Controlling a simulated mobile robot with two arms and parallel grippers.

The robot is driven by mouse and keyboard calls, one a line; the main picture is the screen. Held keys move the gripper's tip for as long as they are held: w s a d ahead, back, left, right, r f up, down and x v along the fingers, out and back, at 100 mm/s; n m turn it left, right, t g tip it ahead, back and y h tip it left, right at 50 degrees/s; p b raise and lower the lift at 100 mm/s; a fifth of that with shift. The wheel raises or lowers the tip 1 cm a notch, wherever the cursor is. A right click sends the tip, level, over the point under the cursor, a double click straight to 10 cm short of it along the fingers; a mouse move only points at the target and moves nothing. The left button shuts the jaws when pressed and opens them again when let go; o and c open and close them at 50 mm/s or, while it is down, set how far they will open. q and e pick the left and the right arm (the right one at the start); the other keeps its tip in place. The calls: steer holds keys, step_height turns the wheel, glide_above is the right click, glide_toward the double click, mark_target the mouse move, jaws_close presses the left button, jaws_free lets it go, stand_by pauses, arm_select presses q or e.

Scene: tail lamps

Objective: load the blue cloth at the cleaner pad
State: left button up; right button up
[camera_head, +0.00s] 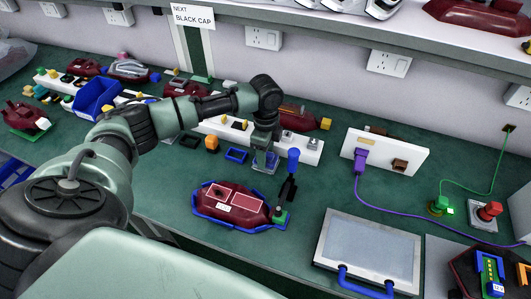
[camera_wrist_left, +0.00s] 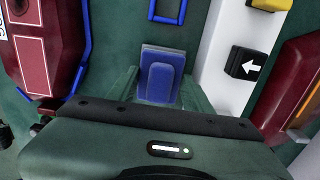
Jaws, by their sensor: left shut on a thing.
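My left gripper (camera_head: 265,160) points down over the green bench, behind the dark red lamp housing. It is shut on a blue piece, which I take to be the blue cloth (camera_wrist_left: 162,80); in the left wrist view it sits between the two fingers. In the head view the fingers mostly hide it. I cannot tell whether it touches the bench. I cannot tell for sure which thing is the cleaner pad; a pale grey flat panel (camera_head: 368,246) with a blue handle lies at the front right. My right gripper is not in view.
A dark red lamp housing (camera_head: 235,203) sits in a blue cradle, with a blue-knobbed lever (camera_head: 293,160) beside it. A blue frame (camera_head: 236,155) lies left of the gripper. A white block with a purple plug (camera_head: 361,157) stands right. Bare bench lies between lever and panel.

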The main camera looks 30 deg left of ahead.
arm_select(q)
steer(key=shift+f, duration=0.4)
stand_by(1.4)
steer(key=shift+s+f+p, duration=0.1)
steer(key=shift+f+p, duration=0.05)
steer(key=shift+p, duration=0.25)
stand_by(0.8)
step_height(320, 180, up, 7)
steer(key=p, duration=0.8)
stand_by(0.5)
stand_by(0.4)
